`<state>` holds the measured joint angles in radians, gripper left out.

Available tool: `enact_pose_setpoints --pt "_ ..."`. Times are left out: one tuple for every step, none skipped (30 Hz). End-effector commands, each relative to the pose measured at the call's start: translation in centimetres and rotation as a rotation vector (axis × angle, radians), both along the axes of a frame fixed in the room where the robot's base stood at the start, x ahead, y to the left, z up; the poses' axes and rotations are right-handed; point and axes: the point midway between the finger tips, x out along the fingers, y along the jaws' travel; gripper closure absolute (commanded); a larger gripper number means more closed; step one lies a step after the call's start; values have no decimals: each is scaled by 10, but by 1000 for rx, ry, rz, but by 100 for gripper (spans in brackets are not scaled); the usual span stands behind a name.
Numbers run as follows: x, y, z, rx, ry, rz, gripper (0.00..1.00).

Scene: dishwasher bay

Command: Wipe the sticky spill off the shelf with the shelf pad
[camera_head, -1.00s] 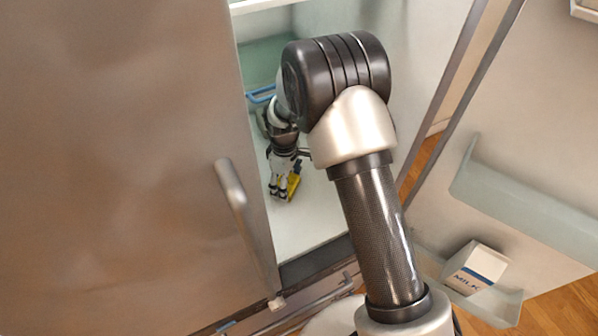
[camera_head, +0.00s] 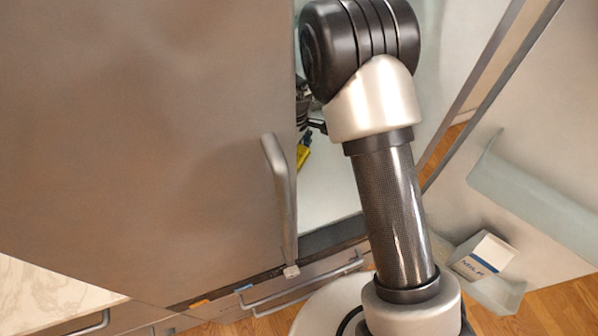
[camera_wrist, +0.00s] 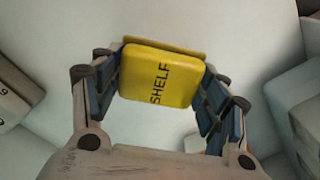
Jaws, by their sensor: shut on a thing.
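The shelf pad (camera_wrist: 158,78) is a yellow block marked SHELF, held between the blue-lined fingers of my gripper (camera_wrist: 160,88) in the wrist view. In the head view only a small yellow part of the pad (camera_head: 303,156) shows, just right of the steel door's edge. My gripper is mostly hidden there by the door and my arm. The white shelf surface (camera_wrist: 210,25) spreads out beyond the pad in the wrist view. I cannot tell whether the pad touches it. No sticky spill is visible in either view.
A steel door (camera_head: 150,130) with a long handle (camera_head: 281,190) blocks the left side of the opening. An open door (camera_head: 480,215) on the right holds a milk carton (camera_head: 484,257) in its bin. In the wrist view, pale boxes stand left (camera_wrist: 12,105) and right (camera_wrist: 295,105).

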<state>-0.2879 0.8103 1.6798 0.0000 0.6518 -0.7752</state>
Motion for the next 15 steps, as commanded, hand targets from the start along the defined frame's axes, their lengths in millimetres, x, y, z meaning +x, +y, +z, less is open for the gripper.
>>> enact_pose_setpoints --pt "0 1 9 0 -1 0 51" --pt "0 1 11 0 -1 -1 51" --pt "0 1 15 0 -1 -1 51" --pt "0 2 18 0 -1 -1 51" --pt "0 2 20 0 -1 -2 51" --pt "-1 2 23 0 -1 -2 51" --pt "-1 2 25 0 0 -3 51" --pt "-1 3 26 0 0 -3 51" --pt "-1 3 28 0 0 -3 51" --pt "-1 3 28 0 0 -4 51" --pt "-1 3 28 0 0 -4 51" --pt "-1 3 28 0 0 -4 51" --pt "-1 3 28 0 0 -4 51" --pt "-1 3 28 0 0 -4 51" --pt "-1 3 28 0 0 -4 51"
